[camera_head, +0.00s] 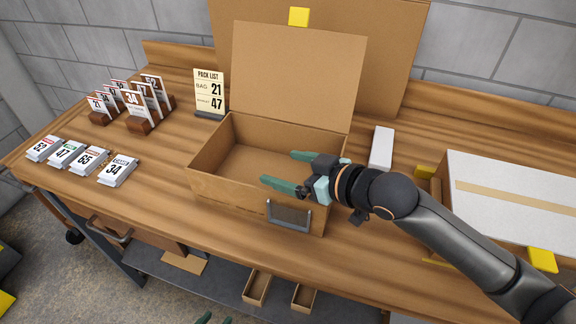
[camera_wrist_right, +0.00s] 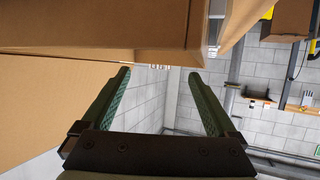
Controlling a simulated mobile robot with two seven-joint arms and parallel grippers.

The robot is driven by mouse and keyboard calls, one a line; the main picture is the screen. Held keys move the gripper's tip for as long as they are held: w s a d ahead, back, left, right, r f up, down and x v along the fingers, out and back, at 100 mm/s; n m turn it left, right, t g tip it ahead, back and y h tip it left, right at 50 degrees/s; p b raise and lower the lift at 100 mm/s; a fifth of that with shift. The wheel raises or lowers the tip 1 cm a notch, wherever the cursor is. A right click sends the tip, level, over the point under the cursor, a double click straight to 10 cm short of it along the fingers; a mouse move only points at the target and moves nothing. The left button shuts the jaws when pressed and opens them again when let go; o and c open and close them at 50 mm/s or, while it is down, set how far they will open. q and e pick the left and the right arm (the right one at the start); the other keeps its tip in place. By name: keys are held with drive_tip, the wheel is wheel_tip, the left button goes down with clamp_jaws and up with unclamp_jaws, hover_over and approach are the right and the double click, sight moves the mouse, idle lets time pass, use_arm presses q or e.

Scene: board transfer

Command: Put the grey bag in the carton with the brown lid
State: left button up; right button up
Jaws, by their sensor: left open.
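The brown carton (camera_head: 215,184) stands open in the middle of the bench, with its brown lid (camera_head: 300,70) raised at the back and a grey handle (camera_head: 290,214) on its front. The part of its inside that shows is bare. My right gripper (camera_head: 278,168) is at the carton's right part, over its opening and front wall, fingers apart. In the right wrist view its fingers (camera_wrist_right: 160,90) are apart with nothing between them, below tan cardboard. I cannot make out a grey bag in either view.
A white-topped box (camera_head: 510,170) stands at the right and a small white block (camera_head: 382,147) behind my right arm. A pack list (camera_head: 209,91) reads bag 21 and 47. Numbered card stacks (camera_head: 118,170) and card holders (camera_head: 140,124) stand left. The front-left bench top is clear.

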drive_tip(key=shift+o, duration=0.2)
drive_tip(key=shift+r, duration=0.2)
drive_tip(key=v, duration=1.2)
drive_tip(key=shift+r, duration=0.45)
